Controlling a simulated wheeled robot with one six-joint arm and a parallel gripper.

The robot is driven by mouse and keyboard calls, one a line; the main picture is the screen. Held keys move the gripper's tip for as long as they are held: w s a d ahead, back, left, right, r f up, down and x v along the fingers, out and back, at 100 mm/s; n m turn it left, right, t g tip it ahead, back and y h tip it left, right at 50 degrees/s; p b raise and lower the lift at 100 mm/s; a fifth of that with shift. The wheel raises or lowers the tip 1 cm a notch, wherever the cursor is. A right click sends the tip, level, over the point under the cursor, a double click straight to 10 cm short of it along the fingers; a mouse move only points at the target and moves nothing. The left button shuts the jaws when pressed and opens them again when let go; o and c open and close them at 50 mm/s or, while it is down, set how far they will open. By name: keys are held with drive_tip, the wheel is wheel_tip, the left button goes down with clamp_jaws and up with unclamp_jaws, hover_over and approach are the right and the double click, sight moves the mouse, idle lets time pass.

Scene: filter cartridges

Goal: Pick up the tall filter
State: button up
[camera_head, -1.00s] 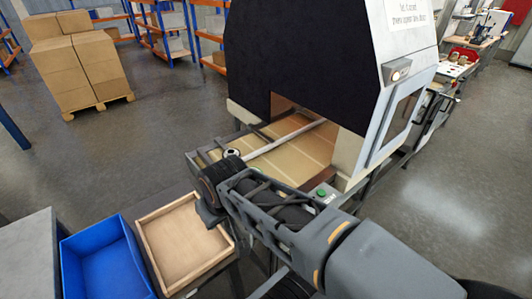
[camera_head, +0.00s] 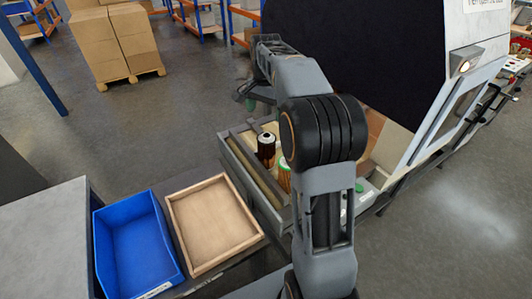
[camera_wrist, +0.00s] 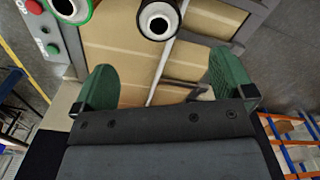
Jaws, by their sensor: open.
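A dark brown filter (camera_head: 266,149) with a white top ring stands upright on the conveyor. A second filter (camera_head: 284,179) with a green cap stands nearer, partly hidden by my arm; which is taller I cannot tell. In the wrist view, the dark filter (camera_wrist: 158,20) is at the top centre and the green-rimmed filter (camera_wrist: 75,10) at the top left, both cut off by the edge. My gripper (camera_wrist: 163,64) is open and empty, with its green fingers apart and neither filter between them. In the head view, my gripper (camera_head: 246,95) is raised beyond the filters.
A wooden tray (camera_head: 176,228) and a blue bin (camera_head: 99,245), both empty, sit left of the conveyor (camera_head: 236,158). A large dark-sided machine hood (camera_head: 385,50) stands over the conveyor to the right. A control box with red and green buttons (camera_wrist: 52,48) is beside the filters.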

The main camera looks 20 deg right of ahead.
sight(269, 134)
wheel_tip(269, 134, down, 8)
drive_tip(key=shift+w+r, duration=0.1)
drive_tip(key=shift+d+f, duration=0.15)
drive_tip(key=shift+f, duration=1.2)
drive_tip(key=shift+d+f, duration=0.1)
drive_tip(key=shift+f, duration=1.25)
drive_tip(key=shift+c, duration=0.4)
drive_tip(key=c, duration=1)
drive_tip(key=shift+r, duration=0.1)
drive_tip(key=shift+d+r, duration=0.4)
drive_tip(key=shift+d, duration=0.1)
drive_tip(key=d+r, duration=0.2)
drive_tip(key=d, duration=0.2)
drive_tip(key=w+d+r, duration=0.1)
drive_tip(key=d+r, duration=0.1)
drive_tip(key=d, duration=0.2)
drive_tip(key=d+r, duration=0.3)
drive_tip(key=d, duration=0.2)
drive_tip(key=shift+w, duration=0.2)
